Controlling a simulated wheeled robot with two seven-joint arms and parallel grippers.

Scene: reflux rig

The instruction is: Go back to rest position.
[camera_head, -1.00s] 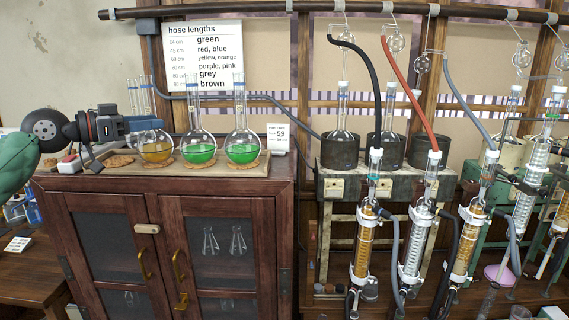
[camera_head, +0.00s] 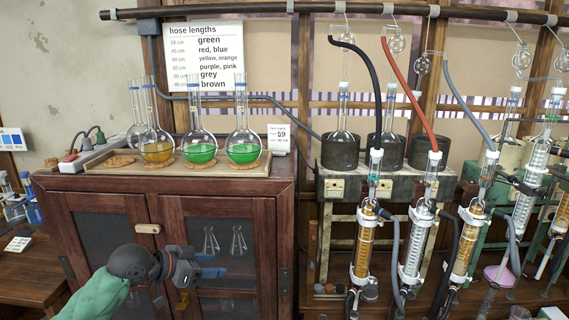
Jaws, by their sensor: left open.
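My right gripper is not in view.
Flasks with amber (camera_head: 157,150) and green (camera_head: 200,152) liquid stand on cork rings in a tray on the cabinet. A power strip (camera_head: 88,153) lies left of them. Heating mantles (camera_head: 340,150), hoses and condensers (camera_head: 365,245) fill the right side.

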